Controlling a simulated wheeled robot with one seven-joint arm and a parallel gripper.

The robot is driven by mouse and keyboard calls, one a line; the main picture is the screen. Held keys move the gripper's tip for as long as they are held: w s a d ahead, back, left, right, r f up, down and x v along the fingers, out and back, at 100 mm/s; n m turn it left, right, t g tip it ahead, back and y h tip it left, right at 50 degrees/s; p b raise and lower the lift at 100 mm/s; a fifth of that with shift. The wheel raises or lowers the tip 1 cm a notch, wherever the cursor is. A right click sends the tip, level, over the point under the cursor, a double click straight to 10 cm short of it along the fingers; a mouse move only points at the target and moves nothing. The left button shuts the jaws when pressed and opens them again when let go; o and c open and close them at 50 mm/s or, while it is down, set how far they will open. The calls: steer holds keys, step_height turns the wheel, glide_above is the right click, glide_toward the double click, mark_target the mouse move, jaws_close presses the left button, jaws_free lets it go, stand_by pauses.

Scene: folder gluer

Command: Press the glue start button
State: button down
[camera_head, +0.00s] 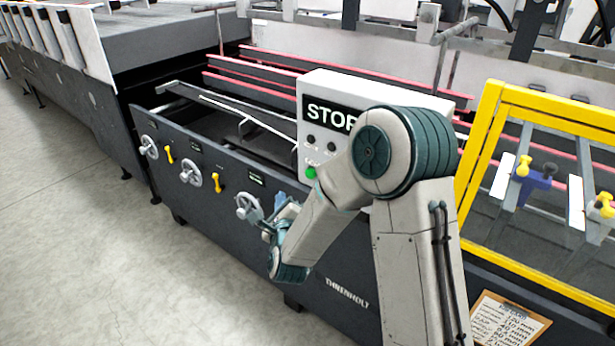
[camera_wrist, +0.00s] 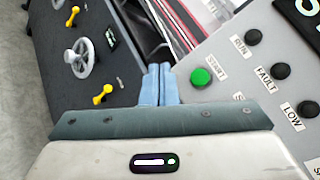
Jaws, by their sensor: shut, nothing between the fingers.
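A green button (camera_head: 311,173) sits low on the light grey control panel (camera_head: 385,88), partly beside my arm. My gripper (camera_head: 283,203) is in front of the dark machine side, lower left of the button in the head view. In the wrist view my gripper's (camera_wrist: 160,84) light blue fingers are shut together and empty. Their tips appear just left of the green button; whether they touch the panel cannot be told.
Dark round lamps or knobs (camera_wrist: 252,37) labelled RUN, FAULT and LOW are on the panel. A STOP sign (camera_head: 322,114) is above. Handwheels (camera_head: 190,172) and yellow levers (camera_head: 217,182) stick out along the machine side. A yellow-framed guard (camera_head: 486,130) stands at right. The floor at left is clear.

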mark_target(310, 174)
stand_by(0.3)
steer(key=w+d+p, duration=0.1)
steer(key=w+d, duration=0.4)
steer(key=w, duration=0.2)
steer(key=shift+d, duration=0.2)
steer(key=shift+w+d, duration=0.15)
steer(key=shift+d, duration=0.05)
stand_by(2.0)
